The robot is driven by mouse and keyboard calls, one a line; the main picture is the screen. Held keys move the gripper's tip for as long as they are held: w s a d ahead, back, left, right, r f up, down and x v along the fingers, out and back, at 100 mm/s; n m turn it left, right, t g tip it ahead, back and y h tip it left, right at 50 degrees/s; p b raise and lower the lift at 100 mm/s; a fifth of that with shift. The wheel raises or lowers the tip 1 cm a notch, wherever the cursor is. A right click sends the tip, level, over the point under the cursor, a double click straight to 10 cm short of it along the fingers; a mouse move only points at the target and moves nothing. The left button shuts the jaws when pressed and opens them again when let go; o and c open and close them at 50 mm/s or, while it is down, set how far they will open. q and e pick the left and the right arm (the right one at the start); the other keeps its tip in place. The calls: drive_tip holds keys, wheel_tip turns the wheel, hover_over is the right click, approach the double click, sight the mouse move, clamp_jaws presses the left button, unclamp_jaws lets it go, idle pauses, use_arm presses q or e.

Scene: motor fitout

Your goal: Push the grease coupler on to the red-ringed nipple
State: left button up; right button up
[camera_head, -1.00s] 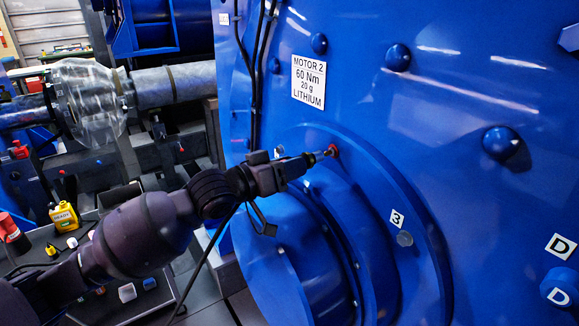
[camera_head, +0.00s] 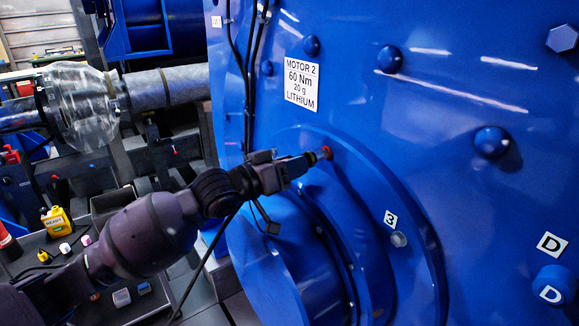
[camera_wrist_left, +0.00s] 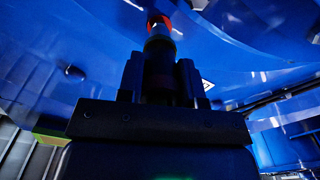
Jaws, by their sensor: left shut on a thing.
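The red-ringed nipple (camera_head: 326,153) sits on the blue motor's round end cover, below the label. My left gripper (camera_head: 297,166) is shut on the grease coupler (camera_head: 310,158), a small dark metal piece pointing at the nipple. In the head view the coupler's tip is at the red ring, and I cannot tell how far it is pushed on. The left wrist view shows the coupler (camera_wrist_left: 160,45) between the two dark fingers, its tip against the red ring (camera_wrist_left: 158,20). My right gripper is not in view.
The blue motor face (camera_head: 440,120) fills the right, with bolt heads and a label (camera_head: 302,84) reading MOTOR 2, 60 Nm, 20 g LITHIUM. A dark hose hangs below my left wrist. A bench with a yellow bottle (camera_head: 57,221) and small items stands at the lower left.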

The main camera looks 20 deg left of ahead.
use_arm(q)
drive_tip(key=shift+w+d, duration=0.35)
drive_tip(key=shift+w, duration=0.05)
drive_tip(key=o, duration=1)
drive_tip(key=shift+o, duration=0.2)
drive_tip(key=shift+s+a+f, duration=0.1)
drive_tip(key=shift+s+a, duration=0.1)
drive_tip(key=b+v, duration=0.2)
drive_tip(key=v, duration=0.8)
drive_tip(key=shift+s+a, duration=0.1)
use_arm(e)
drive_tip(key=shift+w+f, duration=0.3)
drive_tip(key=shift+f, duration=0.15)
